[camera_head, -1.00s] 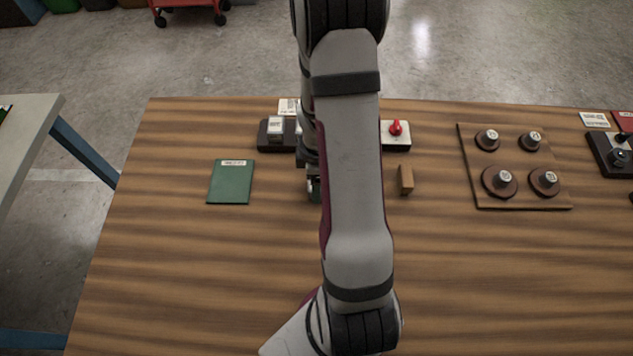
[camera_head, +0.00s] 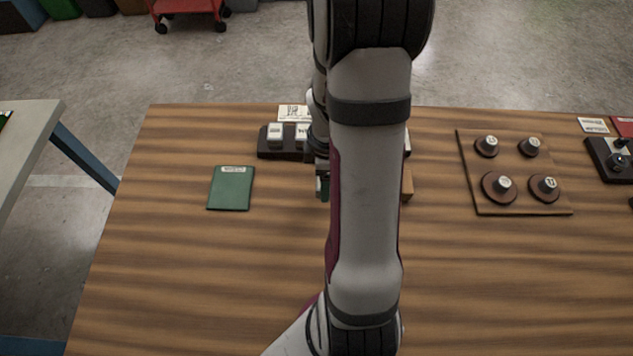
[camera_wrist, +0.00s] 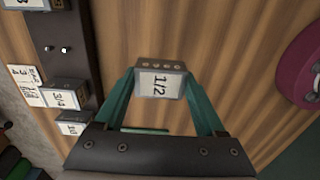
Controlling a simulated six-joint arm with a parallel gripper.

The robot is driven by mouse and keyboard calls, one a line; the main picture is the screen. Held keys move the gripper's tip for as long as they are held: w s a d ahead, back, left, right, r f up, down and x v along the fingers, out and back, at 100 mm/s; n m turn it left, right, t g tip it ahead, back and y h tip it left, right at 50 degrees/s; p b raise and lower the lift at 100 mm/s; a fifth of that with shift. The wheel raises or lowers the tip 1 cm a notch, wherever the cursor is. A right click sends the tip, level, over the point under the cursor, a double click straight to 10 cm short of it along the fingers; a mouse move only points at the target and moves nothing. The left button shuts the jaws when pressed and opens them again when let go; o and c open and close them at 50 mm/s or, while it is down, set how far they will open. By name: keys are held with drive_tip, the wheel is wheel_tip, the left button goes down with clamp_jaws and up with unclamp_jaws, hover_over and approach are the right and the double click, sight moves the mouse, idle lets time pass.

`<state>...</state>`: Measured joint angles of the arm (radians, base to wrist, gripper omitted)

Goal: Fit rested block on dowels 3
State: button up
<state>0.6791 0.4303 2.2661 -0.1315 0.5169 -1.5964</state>
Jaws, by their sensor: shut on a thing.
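In the wrist view, my gripper (camera_wrist: 160,76) is shut on a pale grey block (camera_wrist: 158,88) with a white label reading "1/2". A row of several holes shows along the block's far edge. In the head view my gripper (camera_head: 323,186) is in front of the dark rack, largely hidden by my arm; the held block cannot be made out there. The rack (camera_head: 266,152) also shows in the wrist view (camera_wrist: 80,45), left of the held block and apart from it. Two pale dowel tips (camera_wrist: 67,49) stand bare on it. A "3/4" block (camera_wrist: 66,93) sits on it.
A green booklet (camera_head: 231,188) lies left of my gripper. A board with several round knobbed pieces (camera_head: 470,190) lies to the right. The front left table area is clear.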

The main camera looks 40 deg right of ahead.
drive_tip(key=s+d+r, duration=0.4)
drive_tip(key=s+r, duration=0.2)
drive_tip(key=s, duration=0.2)
drive_tip(key=w+d, duration=0.3)
drive_tip(key=w, duration=0.5)
drive_tip(key=w+d, duration=0.4)
drive_tip(key=w, duration=0.5)
drive_tip(key=shift+w+d+f, duration=0.15)
drive_tip(key=shift+w+d, duration=0.05)
drive_tip(key=shift+d, duration=0.05)
drive_tip(key=shift+f, duration=0.1)
drive_tip(key=shift+f, duration=2.85)
drive_tip(key=shift+f, duration=1.05)
drive_tip(key=o, duration=1.5)
